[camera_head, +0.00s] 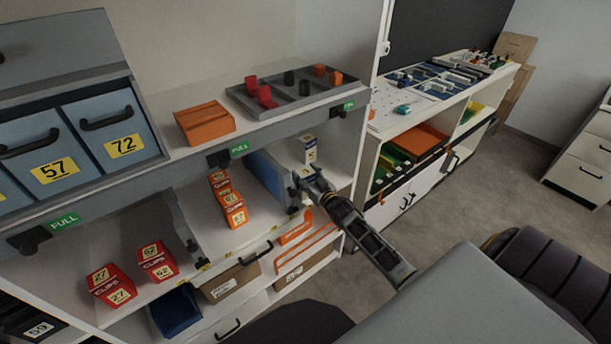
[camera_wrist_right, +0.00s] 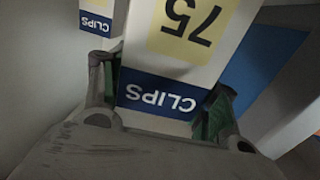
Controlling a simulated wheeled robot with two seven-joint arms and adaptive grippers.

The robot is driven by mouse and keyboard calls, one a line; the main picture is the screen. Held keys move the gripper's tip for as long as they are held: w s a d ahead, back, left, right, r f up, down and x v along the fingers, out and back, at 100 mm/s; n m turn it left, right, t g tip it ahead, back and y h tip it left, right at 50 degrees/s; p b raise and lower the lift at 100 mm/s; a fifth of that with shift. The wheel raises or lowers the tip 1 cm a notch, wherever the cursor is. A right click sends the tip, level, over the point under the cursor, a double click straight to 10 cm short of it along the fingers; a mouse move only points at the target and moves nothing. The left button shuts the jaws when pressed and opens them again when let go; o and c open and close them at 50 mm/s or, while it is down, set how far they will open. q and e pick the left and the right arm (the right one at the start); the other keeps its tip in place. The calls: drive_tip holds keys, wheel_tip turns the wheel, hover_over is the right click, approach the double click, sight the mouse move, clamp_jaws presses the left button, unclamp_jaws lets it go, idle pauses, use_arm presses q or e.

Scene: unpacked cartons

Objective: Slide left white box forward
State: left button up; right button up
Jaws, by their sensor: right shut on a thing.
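A white clips box with a yellow 75 label and a blue CLIPS band (camera_wrist_right: 185,50) fills the middle of the right wrist view. My right gripper (camera_wrist_right: 160,98) has its fingers on both sides of this box and is shut on it. A second white clips box (camera_wrist_right: 97,14) shows at the upper left of the wrist view, apart from the held one. In the head view my right gripper (camera_head: 302,180) is in a shelf compartment, with white box (camera_head: 309,145) surface showing just above it. I cannot tell there which box is which. My left gripper is not in view.
A blue panel (camera_head: 268,174) stands left of the gripper. Several orange clips boxes (camera_head: 234,213) stand in the compartment beyond it, and red clips boxes (camera_head: 157,260) sit farther left. A grey tray (camera_head: 290,100) and an orange box (camera_head: 205,123) lie on the top shelf above.

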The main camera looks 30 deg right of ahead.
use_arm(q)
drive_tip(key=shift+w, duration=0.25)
use_arm(e)
drive_tip(key=o, duration=1.2)
drive_tip(key=shift+o, duration=0.2)
drive_tip(key=shift+s+f, duration=0.1)
drive_tip(key=shift+s, duration=0.85)
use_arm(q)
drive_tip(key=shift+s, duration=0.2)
use_arm(e)
drive_tip(key=s, duration=1)
